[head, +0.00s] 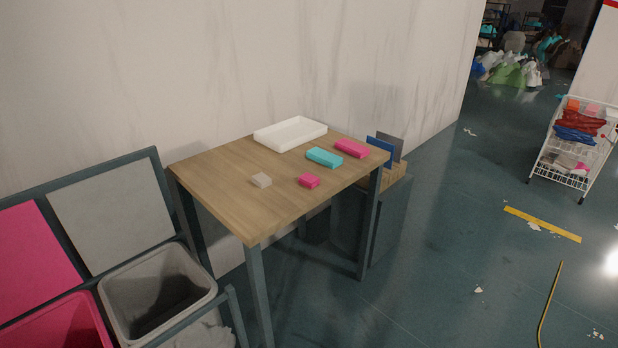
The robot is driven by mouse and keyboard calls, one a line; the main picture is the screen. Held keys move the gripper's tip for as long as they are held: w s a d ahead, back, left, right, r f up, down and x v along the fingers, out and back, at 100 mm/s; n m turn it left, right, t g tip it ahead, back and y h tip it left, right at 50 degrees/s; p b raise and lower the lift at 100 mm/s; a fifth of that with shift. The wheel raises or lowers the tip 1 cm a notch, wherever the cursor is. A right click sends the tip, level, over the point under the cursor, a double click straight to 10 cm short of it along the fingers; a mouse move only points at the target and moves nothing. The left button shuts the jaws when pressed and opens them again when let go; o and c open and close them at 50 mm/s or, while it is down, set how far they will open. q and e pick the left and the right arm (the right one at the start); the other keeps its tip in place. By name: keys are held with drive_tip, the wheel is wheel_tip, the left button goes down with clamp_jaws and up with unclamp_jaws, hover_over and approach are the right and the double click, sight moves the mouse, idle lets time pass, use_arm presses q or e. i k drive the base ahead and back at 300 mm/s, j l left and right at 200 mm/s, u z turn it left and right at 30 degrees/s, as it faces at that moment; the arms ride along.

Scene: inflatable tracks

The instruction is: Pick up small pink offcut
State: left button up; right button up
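A small pink offcut (309,180) lies on the wooden table (240,208), near its front right edge. A longer pink piece (351,148) lies farther back at the right side of the table. Neither of my grippers shows in the head view.
A white tray (262,137) sits at the table's back edge against the wall. A grey bin (118,291) and a pink bin (62,328) stand in a frame at the left. A white wire cart (541,167) stands far right. The floor right of the table is mostly clear.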

sight(308, 180)
drive_tip(key=i+l+u, duration=0.15)
drive_tip(key=u, duration=0.6)
drive_tip(key=i+l+u, duration=0.25)
drive_tip(key=l, duration=0.15)
drive_tip(key=l+u, duration=0.25)
drive_tip(key=l, duration=0.15)
drive_tip(key=i+l+u, duration=0.1)
drive_tip(key=l, duration=0.5)
drive_tip(key=i+l, duration=0.1)
drive_tip(key=l, duration=0.5)
drive_tip(key=i+l+u, duration=0.15)
drive_tip(key=l, duration=0.5)
drive_tip(key=k+j, duration=0.05)
